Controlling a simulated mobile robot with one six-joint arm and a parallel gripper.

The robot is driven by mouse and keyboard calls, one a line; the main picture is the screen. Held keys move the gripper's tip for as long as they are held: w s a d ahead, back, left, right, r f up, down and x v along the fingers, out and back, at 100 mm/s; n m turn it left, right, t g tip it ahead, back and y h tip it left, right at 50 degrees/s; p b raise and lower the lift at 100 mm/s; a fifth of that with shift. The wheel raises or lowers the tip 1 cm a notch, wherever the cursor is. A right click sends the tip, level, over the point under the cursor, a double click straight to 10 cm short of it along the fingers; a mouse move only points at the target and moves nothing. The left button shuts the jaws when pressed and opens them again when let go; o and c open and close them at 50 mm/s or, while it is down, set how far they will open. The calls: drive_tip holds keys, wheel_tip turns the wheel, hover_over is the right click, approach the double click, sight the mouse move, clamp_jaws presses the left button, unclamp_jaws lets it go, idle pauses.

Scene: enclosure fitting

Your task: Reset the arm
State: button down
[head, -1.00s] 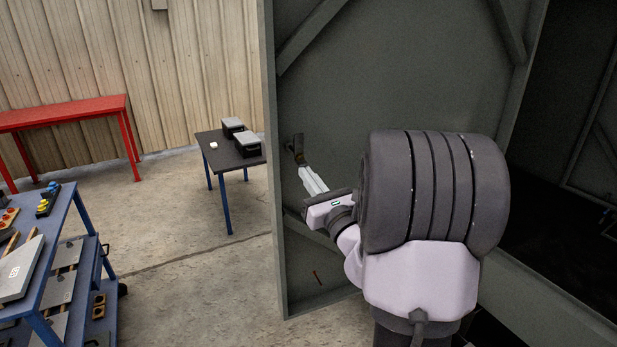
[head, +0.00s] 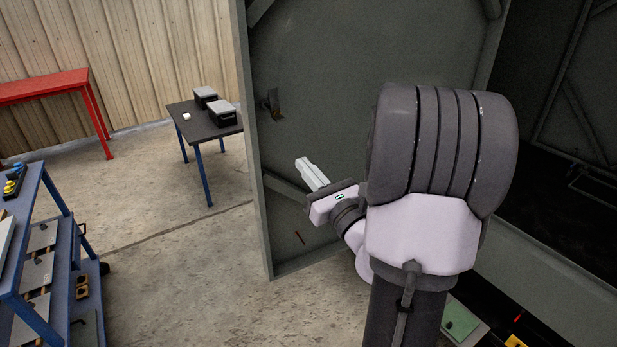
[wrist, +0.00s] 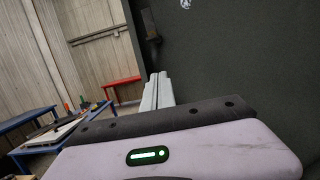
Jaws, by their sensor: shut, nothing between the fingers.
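My gripper (head: 311,173) is shut and empty in the head view, its pale fingers pointing up and left. It is apart from the open grey enclosure door (head: 345,80), below and right of the door's handle (head: 273,103). In the wrist view my gripper's fingers (wrist: 157,90) lie together, with the dark door (wrist: 230,60) to their right. The handle (wrist: 150,27) shows above the fingertips there. My own arm hides part of the door and of the enclosure in the head view.
A dark table (head: 205,124) with two grey-lidded boxes stands beyond the door. A red table (head: 45,86) is at the back left. A blue rack (head: 27,225) stands at the left. The enclosure's dark interior (head: 550,170) is at right. Open floor lies between rack and door.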

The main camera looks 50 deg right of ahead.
drive_tip(key=s+a+f+n+g+y, duration=0.1)
drive_tip(key=a+n+g+y, duration=0.6)
drive_tip(key=a, duration=0.9)
drive_tip(key=s+a+n+g+y, duration=0.1)
drive_tip(key=a+n+g+y, duration=0.1)
drive_tip(key=a+n+y, duration=1.05)
drive_tip(key=s+a+f+n+g+h, duration=0.6)
drive_tip(key=s+a+n+g+h, duration=0.15)
drive_tip(key=s+a, duration=0.35)
drive_tip(key=d+n+h, duration=0.1)
drive_tip(key=n, duration=0.1)
drive_tip(key=s+d+n+t+h, duration=0.1)
drive_tip(key=d+n+h, duration=0.1)
drive_tip(key=s+d+r+n+t+h+b, duration=0.1)
drive_tip(key=d+n+h, duration=0.1)
drive_tip(key=n, duration=0.1)
drive_tip(key=shift+d+r, duration=0.1)
drive_tip(key=shift+d, duration=0.05)
